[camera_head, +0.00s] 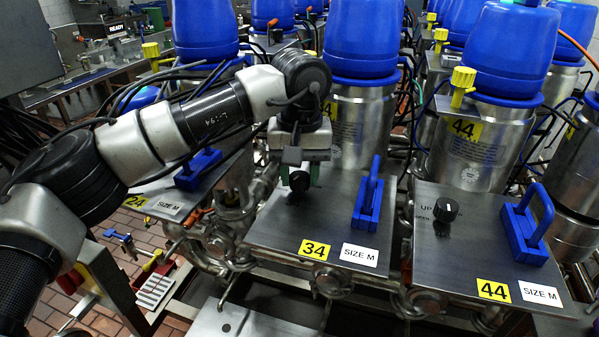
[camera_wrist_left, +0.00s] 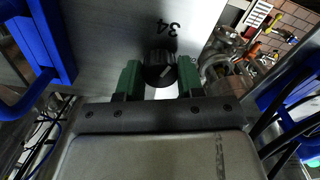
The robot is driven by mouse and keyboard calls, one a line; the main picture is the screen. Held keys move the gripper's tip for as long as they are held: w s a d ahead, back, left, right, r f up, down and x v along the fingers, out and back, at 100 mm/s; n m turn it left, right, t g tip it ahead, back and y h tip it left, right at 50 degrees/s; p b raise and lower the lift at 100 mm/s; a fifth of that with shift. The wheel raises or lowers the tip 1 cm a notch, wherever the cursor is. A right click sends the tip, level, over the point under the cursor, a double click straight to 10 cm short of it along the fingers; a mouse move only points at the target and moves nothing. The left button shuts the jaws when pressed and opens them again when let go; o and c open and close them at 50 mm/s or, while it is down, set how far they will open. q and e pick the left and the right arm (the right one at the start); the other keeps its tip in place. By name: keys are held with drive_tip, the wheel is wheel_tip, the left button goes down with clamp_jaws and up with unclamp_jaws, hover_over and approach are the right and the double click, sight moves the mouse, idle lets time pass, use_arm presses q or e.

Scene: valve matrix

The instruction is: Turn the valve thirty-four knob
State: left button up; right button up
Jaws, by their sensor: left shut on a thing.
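The valve thirty-four plate (camera_head: 275,222) is a grey metal panel with a yellow "34" label (camera_head: 314,249) and a white "SIZE M" label on its front edge. Its black knob (camera_head: 299,182) sits at the plate's back left, partly hidden by my left gripper (camera_head: 300,172). In the left wrist view the knob (camera_wrist_left: 159,68) stands between the green fingers of my left gripper (camera_wrist_left: 159,80), with a "34" print beside it. The left gripper is shut on the knob from above. My right gripper is not in view.
A blue handle (camera_head: 369,200) stands on the plate right of the knob. The valve forty-four plate (camera_head: 470,250) with its own knob (camera_head: 445,210) and blue handle (camera_head: 528,225) is to the right. Steel tanks with blue tops stand behind. A red tray (camera_head: 157,285) lies lower left.

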sight(300, 175)
use_arm(q)
drive_tip(key=m, duration=0.5)
drive_tip(key=shift+m, duration=0.3)
idle(0.4)
drive_tip(key=o, duration=0.9)
wheel_tip(300, 175, up, 11)
drive_tip(key=shift+f+b, duration=0.1)
drive_tip(key=shift+b, duration=0.35)
